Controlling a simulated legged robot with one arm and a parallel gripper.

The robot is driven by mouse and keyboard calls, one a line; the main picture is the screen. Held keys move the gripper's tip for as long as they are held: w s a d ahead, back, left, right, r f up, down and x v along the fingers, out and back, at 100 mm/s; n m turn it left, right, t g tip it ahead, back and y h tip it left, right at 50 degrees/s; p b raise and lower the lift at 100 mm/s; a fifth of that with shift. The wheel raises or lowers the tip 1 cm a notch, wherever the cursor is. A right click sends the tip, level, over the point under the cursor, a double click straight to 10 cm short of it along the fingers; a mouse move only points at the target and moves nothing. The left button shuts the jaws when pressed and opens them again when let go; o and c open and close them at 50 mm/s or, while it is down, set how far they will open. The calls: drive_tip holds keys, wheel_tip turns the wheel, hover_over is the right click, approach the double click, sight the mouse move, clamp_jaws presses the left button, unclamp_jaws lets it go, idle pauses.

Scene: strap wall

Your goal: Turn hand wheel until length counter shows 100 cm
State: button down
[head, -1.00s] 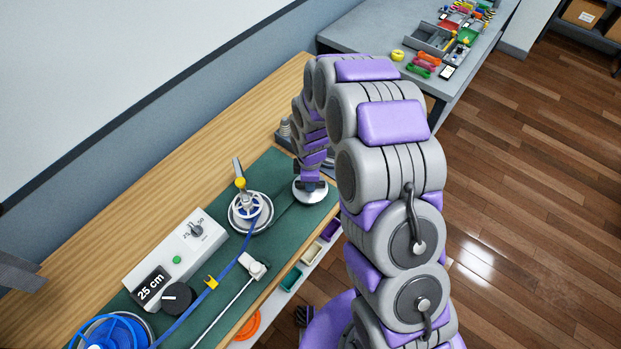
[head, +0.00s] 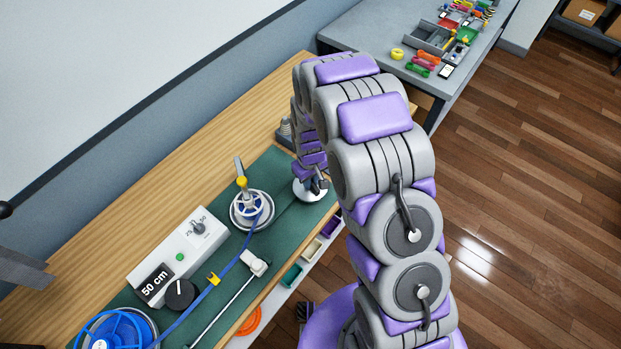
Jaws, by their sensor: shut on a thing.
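The length counter (head: 155,284) on the white control box shows 50 cm. A round metal hand wheel (head: 306,194) sits at the far right end of the green mat. My gripper (head: 319,185) is low over this wheel, at its right side. It is shut on a small part there, which looks like the wheel's handle; the jaws and arm hide most of it. A blue strap (head: 228,265) runs from a large blue spool (head: 113,335) at lower left to a smaller white and blue reel (head: 251,210).
The control box (head: 186,248) has a 25/50 selector, a green button (head: 180,257) and a black knob (head: 181,294). A yellow-tipped lever (head: 241,181) stands by the small reel. Coloured bins (head: 291,274) sit below the bench's front edge.

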drive_tip(key=m, duration=0.4)
drive_tip(key=shift+s+f+p, duration=0.1)
drive_tip(key=shift+p, duration=0.25)
drive_tip(key=shift+m+p, duration=0.3)
drive_tip(key=shift+m, duration=2)
drive_tip(key=c, duration=1.1)
unclamp_jaws()
drive_tip(key=shift+a, duration=0.1)
drive_tip(key=r, duration=1.7)
drive_tip(key=shift+w+a+r+p, duration=0.15)
drive_tip(key=shift+w+p, duration=0.1)
drive_tip(key=shift+p, duration=0.15)
